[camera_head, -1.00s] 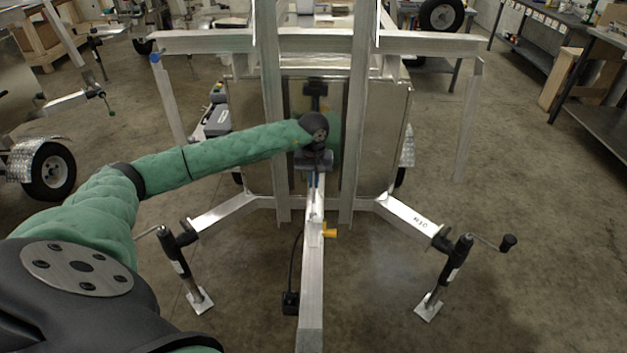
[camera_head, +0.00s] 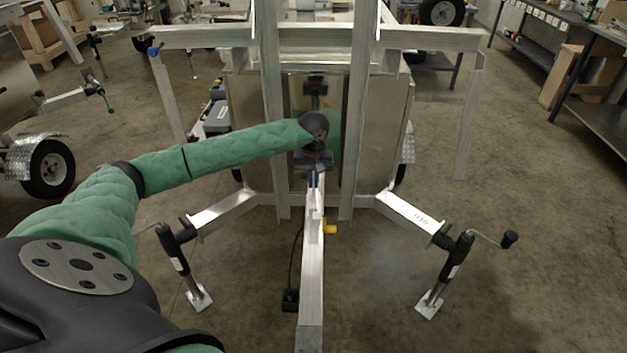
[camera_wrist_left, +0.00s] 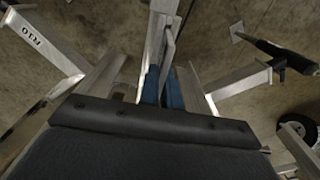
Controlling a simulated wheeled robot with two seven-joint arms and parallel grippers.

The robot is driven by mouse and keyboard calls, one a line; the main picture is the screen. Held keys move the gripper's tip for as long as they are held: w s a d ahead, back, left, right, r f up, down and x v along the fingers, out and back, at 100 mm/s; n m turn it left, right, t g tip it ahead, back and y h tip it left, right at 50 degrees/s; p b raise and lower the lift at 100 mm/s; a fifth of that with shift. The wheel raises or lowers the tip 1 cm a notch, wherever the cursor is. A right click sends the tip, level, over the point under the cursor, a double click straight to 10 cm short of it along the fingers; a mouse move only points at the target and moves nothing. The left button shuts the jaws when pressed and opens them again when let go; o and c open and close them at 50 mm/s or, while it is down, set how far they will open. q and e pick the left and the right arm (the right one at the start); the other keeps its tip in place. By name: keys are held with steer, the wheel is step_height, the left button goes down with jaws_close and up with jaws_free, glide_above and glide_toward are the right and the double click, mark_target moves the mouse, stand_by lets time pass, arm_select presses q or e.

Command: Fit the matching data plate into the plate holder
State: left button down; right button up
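My left gripper (camera_head: 314,182) points down over the trailer's drawbar, its wrist in front of the upright frame. Its two blue fingers (camera_wrist_left: 162,88) are close together in the left wrist view. A thin grey plate (camera_wrist_left: 168,50), seen nearly edge-on, stands out from between them and looks to be the data plate; its face and any print cannot be read. I cannot make out the plate holder in either view. My right gripper is not in view.
The aluminium drawbar (camera_head: 312,285) runs toward me, with a yellow fitting (camera_head: 330,227) on it. Jack stands (camera_head: 182,262) (camera_head: 447,272) stand either side, and the right arm carries a short dark marking (camera_head: 420,220). Upright posts (camera_head: 271,130) (camera_head: 361,110) flank my wrist.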

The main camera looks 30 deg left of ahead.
arm_select(q)
steer(key=shift+b, duration=0.35)
stand_by(0.4)
steer(key=shift+b, duration=0.4)
steer(key=shift+b, duration=0.4)
stand_by(1.0)
steer(key=shift+f+b, duration=1.65)
steer(key=shift+f, duration=0.45)
steer(key=c, duration=1.5)
jaws_free()
steer(key=shift+c, duration=0.2)
steer(key=shift+r, duration=0.1)
